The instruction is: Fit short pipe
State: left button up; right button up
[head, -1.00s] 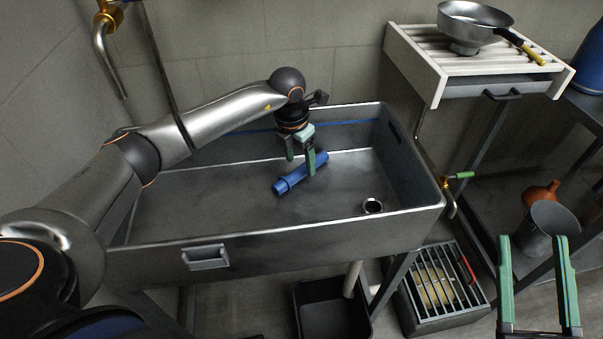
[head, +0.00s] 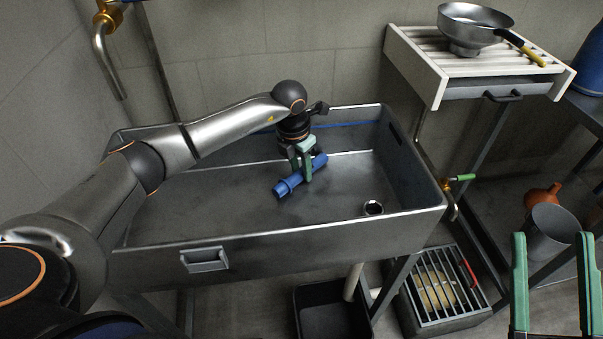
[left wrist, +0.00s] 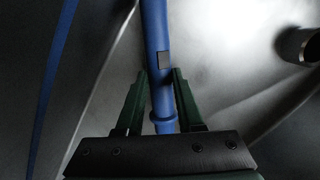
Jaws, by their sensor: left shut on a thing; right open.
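The short pipe (head: 286,186) is a blue tube with a collar near one end, lying slantwise at the tank's floor. It also shows in the left wrist view (left wrist: 157,30), with a small dark patch on its side. My left gripper (head: 306,178) is shut on the pipe, with its green fingers on either side of it; the fingers also show in the left wrist view (left wrist: 160,95). My right gripper (head: 550,290) is open and empty at the lower right.
The grey tank (head: 270,254) has raised walls all round. Below it stand a black bin (head: 333,308) and a slatted grate box (head: 440,285). A rack (head: 440,65) holds a steel funnel-like pan (head: 470,22). A grey bucket (head: 550,230) stands at right.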

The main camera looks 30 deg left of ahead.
pick_arm(q)
grip_shut()
jog(key=shift+r, duration=0.1)
